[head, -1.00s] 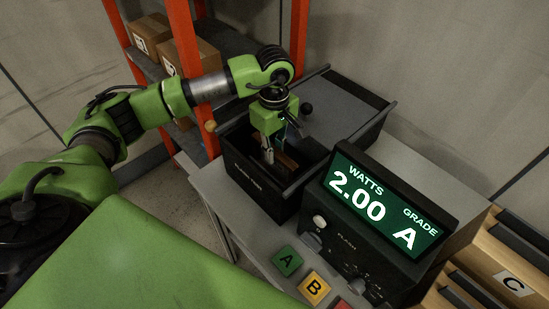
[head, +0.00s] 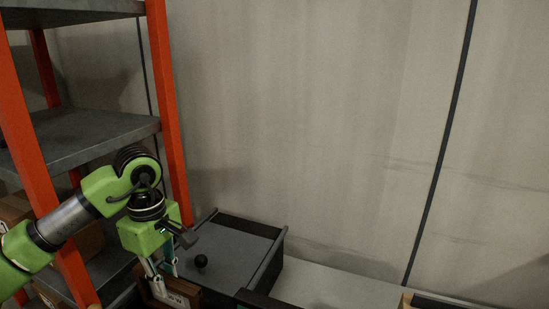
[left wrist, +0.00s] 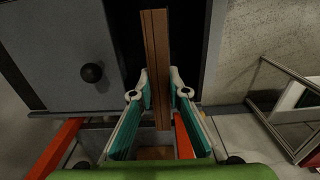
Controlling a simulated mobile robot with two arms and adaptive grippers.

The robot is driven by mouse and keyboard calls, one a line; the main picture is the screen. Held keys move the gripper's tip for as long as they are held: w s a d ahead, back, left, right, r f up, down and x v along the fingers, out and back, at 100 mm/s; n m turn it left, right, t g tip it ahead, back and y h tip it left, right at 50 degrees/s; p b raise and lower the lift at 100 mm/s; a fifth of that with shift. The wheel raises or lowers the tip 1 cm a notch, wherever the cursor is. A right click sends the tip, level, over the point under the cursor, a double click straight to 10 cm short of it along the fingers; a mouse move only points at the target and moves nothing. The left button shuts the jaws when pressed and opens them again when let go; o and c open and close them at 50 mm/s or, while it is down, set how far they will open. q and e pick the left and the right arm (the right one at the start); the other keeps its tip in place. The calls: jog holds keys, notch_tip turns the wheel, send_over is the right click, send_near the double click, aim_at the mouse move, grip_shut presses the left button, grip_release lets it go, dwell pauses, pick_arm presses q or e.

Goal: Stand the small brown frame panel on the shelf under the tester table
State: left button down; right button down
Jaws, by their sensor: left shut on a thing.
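My left gripper (head: 160,270) is at the lower left of the head view, shut on the small brown frame panel (head: 178,291). In the left wrist view the panel (left wrist: 155,50) stands edge-on between the two teal-lined fingers (left wrist: 158,95), which touch its sides. The panel is over or beside the dark opening of the black tester box (head: 230,255); how far it is clear of the box cannot be told. My right gripper is not in view. The shelf under the tester table is not clearly seen.
The tester's grey lid with a black knob (head: 201,261) is right of the gripper. An orange-posted rack (head: 165,110) with grey shelves (head: 80,135) and cardboard boxes stands close at left. The pale table top (head: 330,287) extends right. A framed glass item (left wrist: 295,105) shows at right in the wrist view.

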pick_arm(q)
notch_tip(320, 180, up, 5)
jog(key=shift+f+p, duration=0.15)
jog(key=shift+p, duration=0.6)
jog(key=s+d+m, duration=0.1)
jog(key=m, duration=0.1)
jog(key=s+d+m+b, duration=0.1)
jog(key=s+m, duration=0.1)
jog(key=s+d+f+m, duration=0.1)
jog(key=s+m, duration=0.1)
jog(key=m, duration=0.1)
jog(key=shift+d+b, duration=0.25)
jog(key=shift+b, duration=0.1)
jog(key=s+d+f+m+b, duration=0.1)
jog(key=s+d+m, duration=0.1)
jog(key=s+m, duration=0.4)
jog(key=shift+s+d+m, duration=0.15)
jog(key=shift+d+m, duration=0.05)
jog(key=shift+m, duration=0.4)
jog(key=shift+s+f, duration=0.1)
